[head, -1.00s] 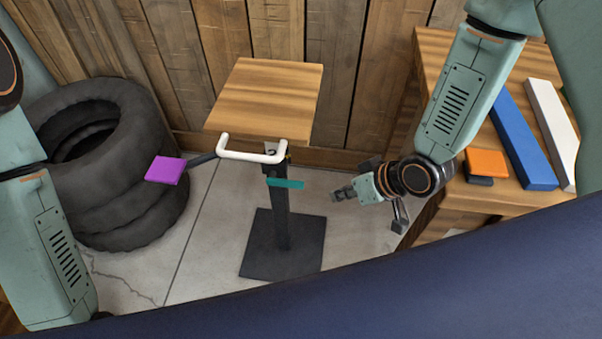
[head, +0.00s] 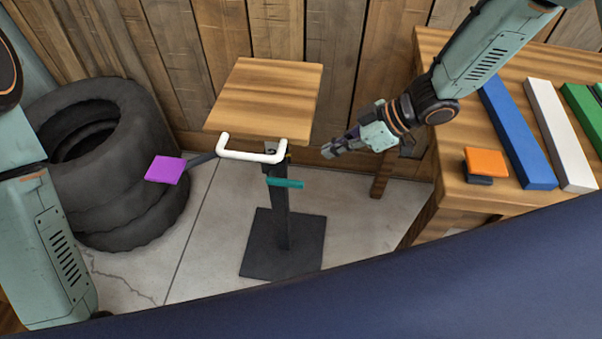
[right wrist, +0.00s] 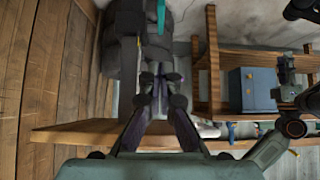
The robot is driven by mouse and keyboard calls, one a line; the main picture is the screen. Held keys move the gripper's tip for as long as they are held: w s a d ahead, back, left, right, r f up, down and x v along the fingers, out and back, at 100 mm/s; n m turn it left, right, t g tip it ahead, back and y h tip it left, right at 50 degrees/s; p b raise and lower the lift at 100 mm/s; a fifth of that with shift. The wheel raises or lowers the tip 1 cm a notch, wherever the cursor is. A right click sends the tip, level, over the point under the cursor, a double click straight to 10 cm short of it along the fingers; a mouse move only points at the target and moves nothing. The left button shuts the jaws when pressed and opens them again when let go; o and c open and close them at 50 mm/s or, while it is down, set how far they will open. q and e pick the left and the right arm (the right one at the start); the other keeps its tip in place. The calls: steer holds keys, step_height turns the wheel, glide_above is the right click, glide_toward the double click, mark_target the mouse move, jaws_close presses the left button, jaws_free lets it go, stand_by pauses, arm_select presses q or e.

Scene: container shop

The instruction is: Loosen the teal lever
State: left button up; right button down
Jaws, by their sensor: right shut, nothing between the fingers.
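The teal lever (head: 286,183) sticks out to the right from the dark post (head: 281,220) of a small stand, below its square wooden top (head: 268,92). A teal strip, probably the same lever, shows at the top of the right wrist view (right wrist: 161,15). My right gripper (head: 328,151) is shut and empty, right of the stand, higher in the picture than the lever and apart from it. Its fingers (right wrist: 161,84) are close together in the right wrist view. My left arm shows at the left edge, but its gripper is out of view.
A white handle (head: 252,154) and a purple pad (head: 164,170) on a dark bar extend from the stand. Stacked tyres (head: 110,160) stand left. A wooden table (head: 465,200) at right holds an orange-topped block (head: 486,162) and coloured bars. Bare floor lies between stand and table.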

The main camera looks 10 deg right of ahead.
steer(key=b, duration=0.5)
glide_above(290, 181)
steer(key=s+d, duration=0.1)
steer(key=d, duration=0.2)
steer(key=f, duration=0.7)
steer(key=shift+a+f, duration=0.2)
steer(key=shift+f, duration=0.05)
step_height(290, 181, down, 3)
steer(key=shift+r+b, duration=0.1)
steer(key=shift+b, duration=0.9)
steer(key=shift+f, duration=0.45)
